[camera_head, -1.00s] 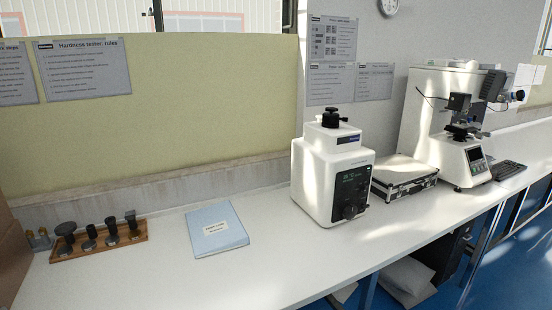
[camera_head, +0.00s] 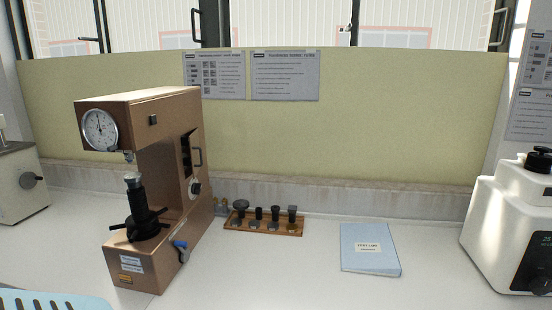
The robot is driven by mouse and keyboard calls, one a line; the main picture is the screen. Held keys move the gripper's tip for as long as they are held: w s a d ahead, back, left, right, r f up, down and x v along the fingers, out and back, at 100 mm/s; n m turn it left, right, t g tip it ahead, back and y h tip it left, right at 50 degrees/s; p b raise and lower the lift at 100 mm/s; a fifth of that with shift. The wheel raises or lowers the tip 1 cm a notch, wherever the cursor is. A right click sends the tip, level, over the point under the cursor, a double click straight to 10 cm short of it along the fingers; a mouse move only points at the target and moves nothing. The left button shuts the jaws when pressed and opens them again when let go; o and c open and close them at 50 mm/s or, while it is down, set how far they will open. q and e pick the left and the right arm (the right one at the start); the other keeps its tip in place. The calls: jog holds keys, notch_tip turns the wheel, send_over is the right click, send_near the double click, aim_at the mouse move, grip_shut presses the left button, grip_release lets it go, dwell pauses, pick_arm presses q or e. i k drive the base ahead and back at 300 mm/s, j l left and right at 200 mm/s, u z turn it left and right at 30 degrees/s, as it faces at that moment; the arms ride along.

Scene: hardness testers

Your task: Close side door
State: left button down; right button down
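A brown hardness tester (camera_head: 152,190) with a round dial gauge stands on the white bench at left of centre. Its right side shows a dark opening (camera_head: 186,155). A side door (camera_head: 196,158) with a dark handle is at this opening and appears to stand ajar; how far is too small to tell. A round knob sits just below it, and a blue-handled lever is lower on the same side. Neither of my grippers is in view.
A wooden rack (camera_head: 263,225) with several dark anvils stands right of the tester. A blue folder (camera_head: 369,248) lies further right. White machines stand at the left (camera_head: 22,182) and right (camera_head: 515,225) edges. A light-blue perforated object (camera_head: 45,301) shows at the bottom left.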

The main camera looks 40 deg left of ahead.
aim_at(196, 154)
jog(key=u, duration=1.7)
jog(key=i+j, duration=0.4)
jog(key=i, duration=0.1)
